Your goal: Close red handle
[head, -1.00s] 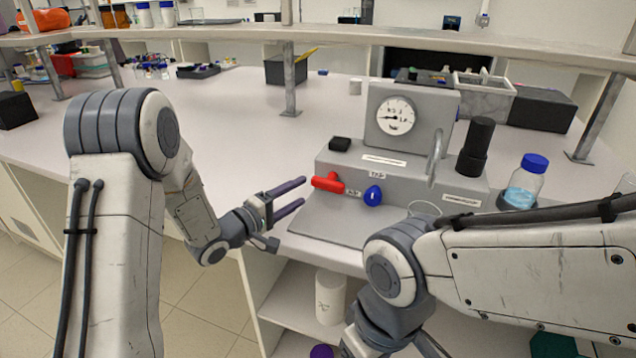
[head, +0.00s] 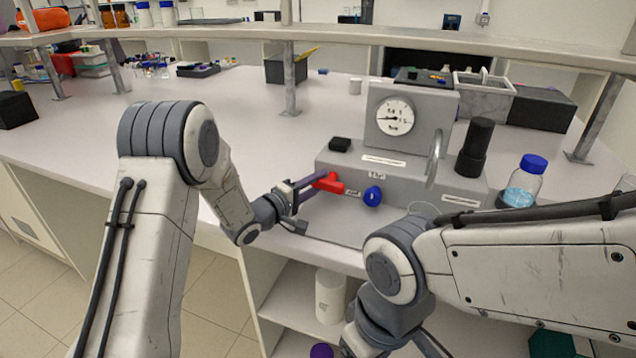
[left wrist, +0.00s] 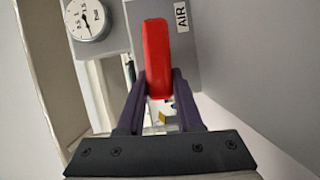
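The red handle (head: 330,183) is on the left of the grey rig's front and sticks out to the left. In the left wrist view the red handle (left wrist: 156,58) stands upright between the fingers and fills the gap at their tips. My left gripper (head: 318,182) has its two purple fingers on either side of the handle's end, shut on it. It also shows in the left wrist view (left wrist: 160,85). My right gripper is not in view; only part of its arm shows at lower right.
The grey rig (head: 470,185) carries a round gauge (head: 395,116), a blue knob (head: 372,196), a metal loop and a black cylinder (head: 475,148). A blue-capped bottle (head: 525,182) stands at its right. The bench (head: 220,120) behind my left arm is mostly clear.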

